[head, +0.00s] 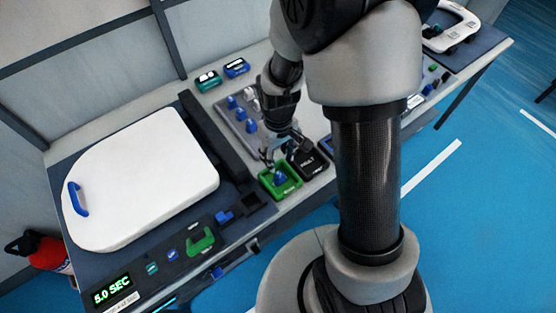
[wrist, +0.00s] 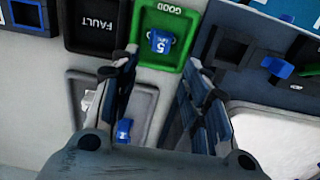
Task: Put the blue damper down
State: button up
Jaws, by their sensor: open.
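The blue damper (head: 280,178) sits in the green tray (head: 291,187) marked GOOD. In the wrist view the blue damper (wrist: 160,41) stands inside the green tray (wrist: 143,47), with a number 5 on it. My gripper (head: 281,152) is just above and behind the tray in the head view. In the wrist view my gripper (wrist: 162,64) has its two fingers wide apart, with nothing between them, and the damper shows beyond the fingertips.
A black tray (wrist: 98,26) marked FAULT stands beside the green one. A grey tray (head: 229,118) holds several more blue dampers. A white toilet seat (head: 140,180) lies at the left. A black rail (head: 207,137) stands between seat and trays.

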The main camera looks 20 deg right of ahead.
jog(key=s+r+m+t, duration=0.1)
jog(key=s+r, duration=0.2)
jog(key=r, duration=0.7)
jog(key=s+r+m+t, duration=0.1)
jog(key=s+r, duration=0.2)
jog(key=r, duration=0.6)
jog(key=s+r+m+t, duration=0.1)
jog(key=s+r+t, duration=0.1)
jog(key=s+r, duration=0.5)
jog(key=s+p, duration=0.1)
jog(key=s, duration=0.2)
jog(key=shift+d+r+m+t, duration=0.15)
jog(key=shift+d+m+t, duration=0.05)
jog(key=shift+m+t, duration=0.1)
